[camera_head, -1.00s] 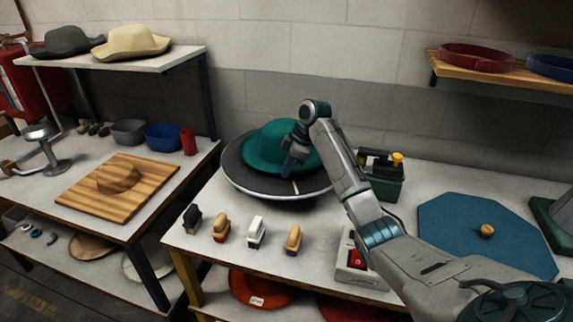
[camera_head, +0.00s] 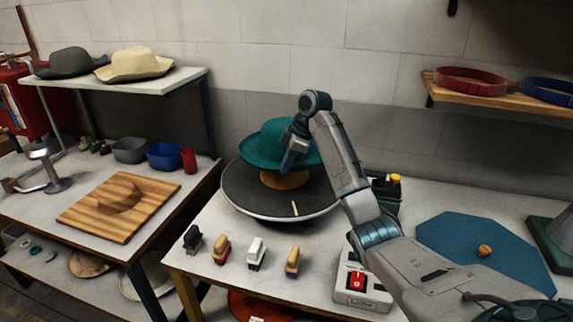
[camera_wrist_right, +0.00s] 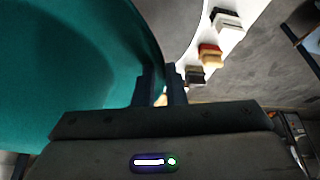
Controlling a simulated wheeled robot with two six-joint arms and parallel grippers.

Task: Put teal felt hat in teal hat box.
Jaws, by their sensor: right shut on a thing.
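The teal felt hat (camera_head: 264,147) is held tilted over the round dark turntable (camera_head: 250,198), above a wooden hat block (camera_head: 285,180) that shows under its brim. My right gripper (camera_head: 289,163) is shut on the near edge of the hat's brim. In the right wrist view the hat (camera_wrist_right: 70,60) fills the left side and its brim edge runs to the gripper's fingers (camera_wrist_right: 160,90). A blue-teal octagonal piece with a wooden knob (camera_head: 484,250) lies at the right of the bench; I cannot tell whether it is the hat box or its lid. My left gripper is not in view.
Several brushes (camera_head: 256,253) line the bench front. A control box with a red switch (camera_head: 361,284) and a dark green caddy (camera_head: 387,192) stand near my right arm. The left table holds a wooden board (camera_head: 118,206) and bins.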

